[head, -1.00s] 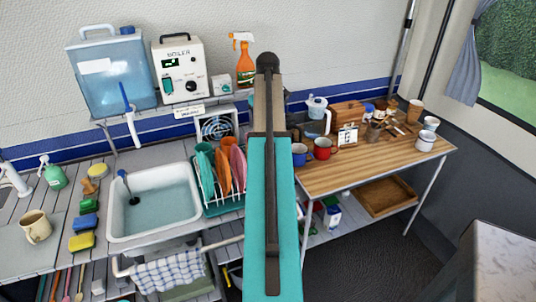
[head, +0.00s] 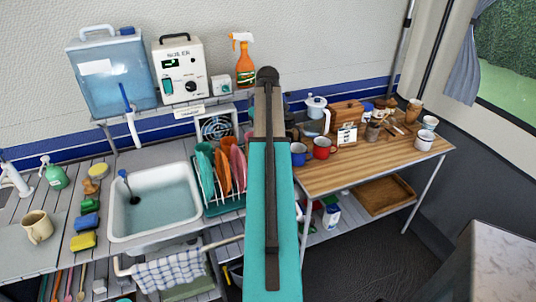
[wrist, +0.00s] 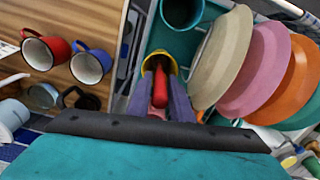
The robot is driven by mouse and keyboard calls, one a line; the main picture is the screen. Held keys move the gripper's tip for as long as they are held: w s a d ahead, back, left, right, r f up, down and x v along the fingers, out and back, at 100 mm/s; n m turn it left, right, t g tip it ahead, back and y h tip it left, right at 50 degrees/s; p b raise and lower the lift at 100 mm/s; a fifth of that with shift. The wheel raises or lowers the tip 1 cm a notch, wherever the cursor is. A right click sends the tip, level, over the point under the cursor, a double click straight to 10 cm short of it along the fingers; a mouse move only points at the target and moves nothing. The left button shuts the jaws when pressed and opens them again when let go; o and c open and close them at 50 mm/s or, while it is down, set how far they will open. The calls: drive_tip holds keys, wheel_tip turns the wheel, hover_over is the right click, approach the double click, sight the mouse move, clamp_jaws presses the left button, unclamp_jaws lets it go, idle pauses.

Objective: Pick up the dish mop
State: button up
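I take the red handle end (wrist: 160,87) in the wrist view to be the dish mop; its head is hidden, so I cannot be sure. It stands in a yellow-rimmed holder (wrist: 152,58) at the dish rack. My gripper (wrist: 160,80) has its two grey-purple fingers on either side of the red handle, close to it. Whether they touch it is hard to see. In the head view my teal arm hides the gripper and this holder.
The dish rack (head: 209,204) holds upright plates (wrist: 262,70) right of my gripper in the wrist view, with a teal cup (wrist: 182,12) beyond. Red (wrist: 44,50) and blue (wrist: 90,64) mugs stand on the wooden table (head: 350,176). The water-filled sink (head: 112,215) is left of the rack.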

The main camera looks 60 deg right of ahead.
drive_tip(key=shift+s+f+p, duration=0.1)
drive_tip(key=shift+f+p, duration=0.45)
drive_tip(key=shift+f, duration=1.4)
clamp_jaws()
